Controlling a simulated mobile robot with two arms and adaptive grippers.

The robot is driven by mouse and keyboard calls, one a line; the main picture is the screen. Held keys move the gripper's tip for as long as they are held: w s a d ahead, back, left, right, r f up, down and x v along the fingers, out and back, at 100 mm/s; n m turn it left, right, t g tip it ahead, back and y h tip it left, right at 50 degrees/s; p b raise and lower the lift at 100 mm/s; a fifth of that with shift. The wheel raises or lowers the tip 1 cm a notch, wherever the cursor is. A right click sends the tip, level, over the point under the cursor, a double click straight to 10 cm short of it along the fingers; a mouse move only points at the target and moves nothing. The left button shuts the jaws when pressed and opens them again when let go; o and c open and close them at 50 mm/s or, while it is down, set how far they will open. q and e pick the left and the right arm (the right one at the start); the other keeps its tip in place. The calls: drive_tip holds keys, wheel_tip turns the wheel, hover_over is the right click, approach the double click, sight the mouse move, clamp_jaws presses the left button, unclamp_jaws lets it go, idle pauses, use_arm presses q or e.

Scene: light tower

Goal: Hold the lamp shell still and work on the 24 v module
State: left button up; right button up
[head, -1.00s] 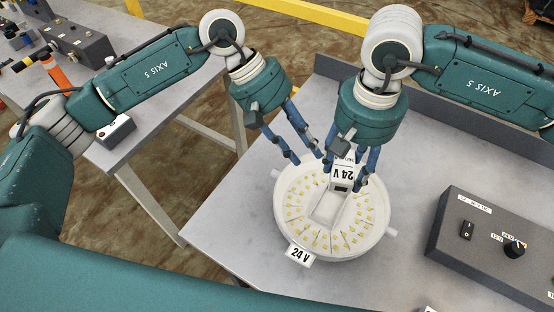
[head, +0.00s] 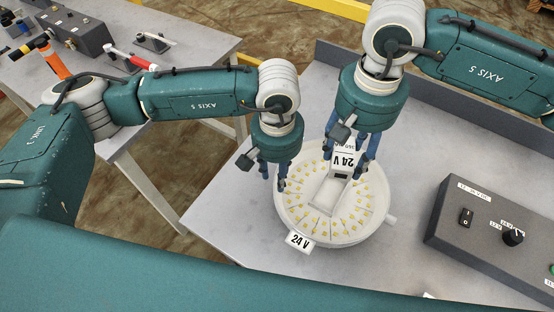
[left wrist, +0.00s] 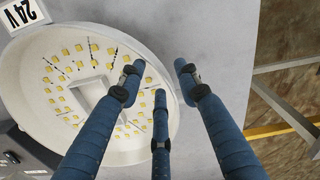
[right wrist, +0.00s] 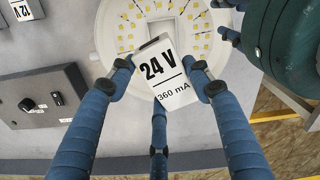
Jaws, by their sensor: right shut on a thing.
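The lamp shell (head: 372,228) is a round white bowl with rings of yellow LEDs and a pale rectangular holder (head: 325,196) in its middle. A 24 V tag (head: 300,241) is at its near rim. My right gripper (head: 345,165) is shut on the white 24 V module (right wrist: 167,72), whose label also reads 360 mA. The module is over the far end of the holder; I cannot tell whether it touches. My left gripper (head: 279,184) is open at the shell's left rim. In the left wrist view, its fingers (left wrist: 158,85) stand apart, on either side of the rim.
A grey control box (head: 490,240) with a switch and knob stands right of the shell. The grey worktop (head: 240,215) is clear at the front left. A raised ledge (head: 450,105) runs along the back. A second table (head: 100,90) holds tools at the left.

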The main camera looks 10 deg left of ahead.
use_arm(q)
drive_tip(key=shift+f, duration=1.05)
clamp_jaws()
idle(0.5)
